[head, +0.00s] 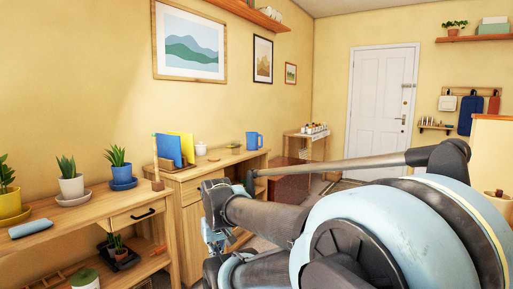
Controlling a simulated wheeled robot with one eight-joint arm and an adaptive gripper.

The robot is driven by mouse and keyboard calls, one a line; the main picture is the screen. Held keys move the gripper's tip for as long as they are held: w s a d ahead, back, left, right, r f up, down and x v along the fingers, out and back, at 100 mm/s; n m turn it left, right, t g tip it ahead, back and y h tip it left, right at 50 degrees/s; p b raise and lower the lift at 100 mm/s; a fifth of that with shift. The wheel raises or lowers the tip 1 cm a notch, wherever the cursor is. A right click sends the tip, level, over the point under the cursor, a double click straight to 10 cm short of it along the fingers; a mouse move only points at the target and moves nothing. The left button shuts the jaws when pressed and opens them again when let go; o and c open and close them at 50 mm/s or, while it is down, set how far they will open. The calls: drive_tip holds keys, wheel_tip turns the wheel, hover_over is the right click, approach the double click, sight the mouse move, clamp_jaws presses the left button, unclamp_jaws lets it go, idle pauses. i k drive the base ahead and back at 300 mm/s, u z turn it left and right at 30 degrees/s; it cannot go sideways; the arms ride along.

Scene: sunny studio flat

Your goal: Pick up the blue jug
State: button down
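The blue jug (253,141) stands upright at the right end of the wooden cabinet top (221,162) against the far part of the left wall. My gripper (213,238) shows only in part, at the left end of my arm, in front of and below the cabinet top. It appears apart from the jug, lower and to the left in the picture. My own arm hides much of it, so its fingers and anything between them are not clear.
A blue and a yellow upright item (181,150), a white lidded pot (201,148) and a small plant (235,147) share the cabinet top. A nearer wooden table (95,217) holds several potted plants. A small side table (305,143) stands beyond, near the white door (381,100).

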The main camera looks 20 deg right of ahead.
sight(252, 137)
drive_tip(key=z, duration=0.35)
drive_tip(key=i, duration=0.6)
drive_tip(key=z, duration=0.95)
drive_tip(key=i, duration=2.25)
drive_tip(key=u, duration=0.5)
drive_tip(key=i, duration=0.7)
drive_tip(key=u, duration=0.75)
drive_tip(key=k, duration=1.3)
drive_tip(key=z, duration=0.2)
